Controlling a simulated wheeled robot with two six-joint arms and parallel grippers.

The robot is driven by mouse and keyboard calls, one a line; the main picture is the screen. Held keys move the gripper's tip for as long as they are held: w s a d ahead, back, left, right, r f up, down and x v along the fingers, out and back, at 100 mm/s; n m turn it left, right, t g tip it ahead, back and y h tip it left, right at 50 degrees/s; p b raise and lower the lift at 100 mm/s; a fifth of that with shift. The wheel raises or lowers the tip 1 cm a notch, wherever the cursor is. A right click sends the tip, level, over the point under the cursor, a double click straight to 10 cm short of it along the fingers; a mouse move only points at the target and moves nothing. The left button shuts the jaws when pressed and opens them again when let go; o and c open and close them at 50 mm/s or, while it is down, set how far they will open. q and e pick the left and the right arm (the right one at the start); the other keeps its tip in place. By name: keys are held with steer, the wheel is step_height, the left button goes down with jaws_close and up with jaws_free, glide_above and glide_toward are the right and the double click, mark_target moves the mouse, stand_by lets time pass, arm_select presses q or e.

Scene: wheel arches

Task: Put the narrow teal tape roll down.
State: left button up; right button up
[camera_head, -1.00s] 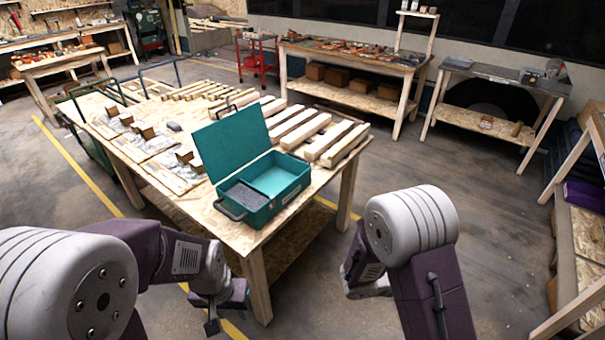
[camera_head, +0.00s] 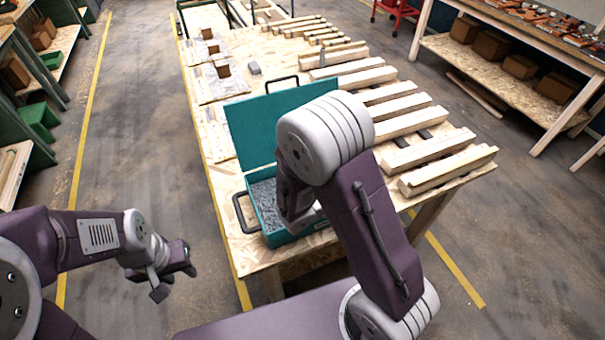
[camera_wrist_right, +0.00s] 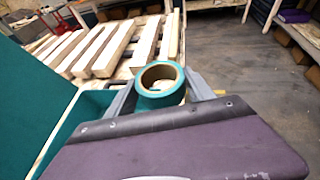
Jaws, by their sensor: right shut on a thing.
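A teal tape roll (camera_wrist_right: 160,99) with a tan core shows in the right wrist view. My right gripper (camera_wrist_right: 163,84) is shut on it, one finger on each side. In the head view my right wrist is over the teal toolbox (camera_head: 240,217) on the table, and my own arm hides the fingers and the roll. The toolbox lid (camera_head: 262,115) stands open, and part of the box's inside is hidden behind my arm. The lid also fills the left of the wrist view (camera_wrist_right: 28,95). My left gripper (camera_head: 174,281) is open and empty, left of the table over the floor.
The wooden table (camera_head: 222,165) carries several pale wood slats (camera_head: 425,150) right of the toolbox. Small brown blocks and grey sheets lie at its far left. A workbench (camera_head: 510,65) stands at the right. The floor left of the table is clear.

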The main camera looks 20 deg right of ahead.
steer(key=shift+w+a+r, duration=0.15)
steer(key=shift+w+a, duration=0.15)
steer(key=shift+a, duration=0.4)
steer(key=w+f, duration=0.3)
steer(key=w+a+f, duration=0.1)
steer(key=w+f, duration=0.3)
steer(key=w+a+f+b, duration=0.1)
steer(key=w+f, duration=0.3)
steer(key=shift+w, duration=0.1)
steer(key=shift+f, duration=0.1)
steer(key=shift+f+b, duration=0.5)
steer(key=shift+b, duration=0.05)
arm_select(q)
steer(key=shift+s+a+f, duration=0.15)
steer(key=shift+a+f, duration=0.05)
steer(key=shift+f, duration=0.3)
steer(key=shift+s+a+f, duration=0.15)
steer(key=shift+f, duration=0.35)
arm_select(e)
steer(key=o, duration=1.4)
steer(key=shift+c, duration=0.2)
